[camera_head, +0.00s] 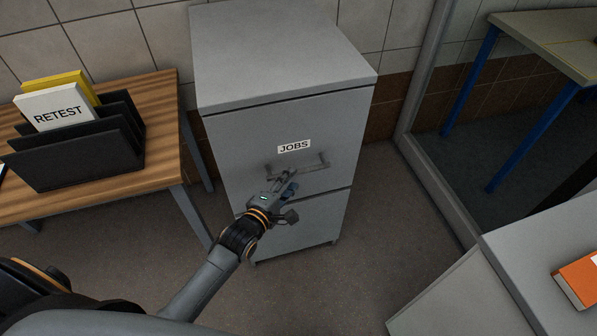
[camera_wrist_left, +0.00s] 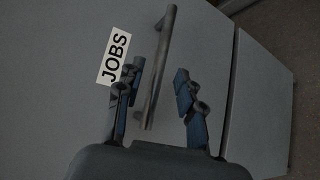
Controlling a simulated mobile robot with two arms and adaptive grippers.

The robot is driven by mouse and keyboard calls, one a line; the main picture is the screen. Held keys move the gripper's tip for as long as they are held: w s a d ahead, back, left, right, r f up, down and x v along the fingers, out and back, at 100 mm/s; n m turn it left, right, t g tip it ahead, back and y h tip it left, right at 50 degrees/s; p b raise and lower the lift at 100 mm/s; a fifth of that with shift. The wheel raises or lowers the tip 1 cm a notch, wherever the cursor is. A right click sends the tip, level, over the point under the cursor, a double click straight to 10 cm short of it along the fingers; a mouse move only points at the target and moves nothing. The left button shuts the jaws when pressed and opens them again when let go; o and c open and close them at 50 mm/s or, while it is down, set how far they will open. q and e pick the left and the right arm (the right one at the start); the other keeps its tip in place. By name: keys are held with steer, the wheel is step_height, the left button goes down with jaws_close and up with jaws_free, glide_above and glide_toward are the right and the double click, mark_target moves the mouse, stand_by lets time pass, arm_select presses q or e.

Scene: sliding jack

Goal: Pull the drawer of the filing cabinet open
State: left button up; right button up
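The grey filing cabinet (camera_head: 290,55) stands against the tiled wall. Its upper drawer (camera_head: 235,145), labelled JOBS, looks shut, with its front flush in the cabinet. A grey bar handle (camera_head: 316,166) runs across the drawer front below the label; it also shows in the left wrist view (camera_wrist_left: 163,60). My left gripper (camera_head: 291,177) is at the handle. In the left wrist view its blue-padded fingers (camera_wrist_left: 159,72) are apart, one on each side of the bar, with gaps visible. Part of the handle is hidden behind the gripper in the head view. My right gripper is not in view.
A wooden table (camera_head: 158,100) with a black file rack (camera_head: 75,155) stands left of the cabinet. A grey surface (camera_head: 545,235) with an orange book (camera_head: 582,280) is at the lower right. A framed glass panel stands to the right. Floor in front of the cabinet is clear.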

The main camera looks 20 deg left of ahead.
mark_target(297, 174)
arm_select(q)
steer(key=x, duration=0.5)
jaws_close()
